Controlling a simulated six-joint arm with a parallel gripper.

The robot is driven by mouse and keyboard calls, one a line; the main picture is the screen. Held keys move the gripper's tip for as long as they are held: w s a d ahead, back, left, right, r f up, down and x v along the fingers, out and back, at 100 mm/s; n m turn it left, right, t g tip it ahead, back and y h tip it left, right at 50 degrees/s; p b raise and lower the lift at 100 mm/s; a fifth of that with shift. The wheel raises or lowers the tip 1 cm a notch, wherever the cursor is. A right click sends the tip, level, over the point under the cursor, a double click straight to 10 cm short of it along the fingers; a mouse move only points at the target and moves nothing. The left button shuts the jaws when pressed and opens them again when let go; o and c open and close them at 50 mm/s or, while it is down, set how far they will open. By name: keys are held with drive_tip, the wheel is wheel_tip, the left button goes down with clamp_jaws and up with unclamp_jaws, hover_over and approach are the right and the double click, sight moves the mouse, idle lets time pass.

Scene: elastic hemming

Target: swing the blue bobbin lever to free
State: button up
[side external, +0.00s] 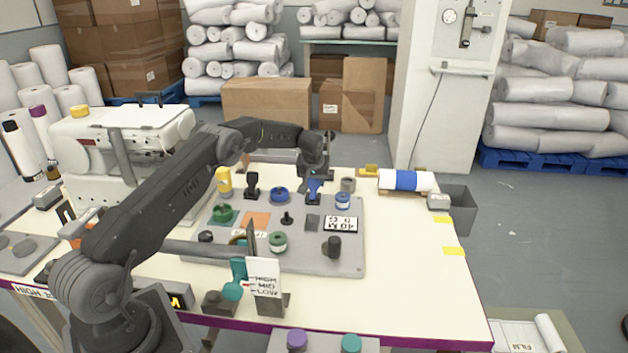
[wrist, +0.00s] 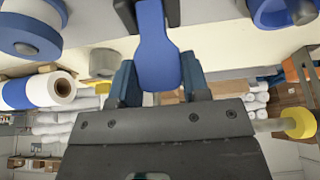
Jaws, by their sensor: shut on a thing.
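The blue bobbin lever (side external: 313,188) stands at the back right of the grey board (side external: 345,262), its blue paddle pointing up toward my wrist. My gripper (side external: 314,176) is above it, pointing down. In the wrist view the lever's broad blue paddle (wrist: 158,60) lies between the two fingers of my gripper (wrist: 158,80), one on each side, and the gripper is shut on it. The lever's dark base is partly out of the wrist view at the top. Any marking for free is not readable.
A black lever (side external: 252,186) and a blue spool (side external: 280,195) stand left of the blue lever. Another blue-and-white spool (side external: 343,201) and a grey cylinder (side external: 348,184) are close on its right. A white roll with a blue band (side external: 405,181) lies farther right.

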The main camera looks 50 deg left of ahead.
clamp_jaws()
drive_tip(key=shift+s+d+r+t+y, duration=0.3)
drive_tip(key=shift+s+t+y, duration=0.2)
drive_tip(key=shift+t+y, duration=0.35)
drive_tip(key=shift+s+d+t+y, duration=0.35)
drive_tip(key=shift+t+y, duration=0.3)
drive_tip(key=shift+y, duration=0.1)
drive_tip(key=shift+d, duration=0.1)
drive_tip(key=o, duration=0.8)
unclamp_jaws()
drive_tip(key=v, duration=1.4)
drive_tip(key=shift+f, duration=0.15)
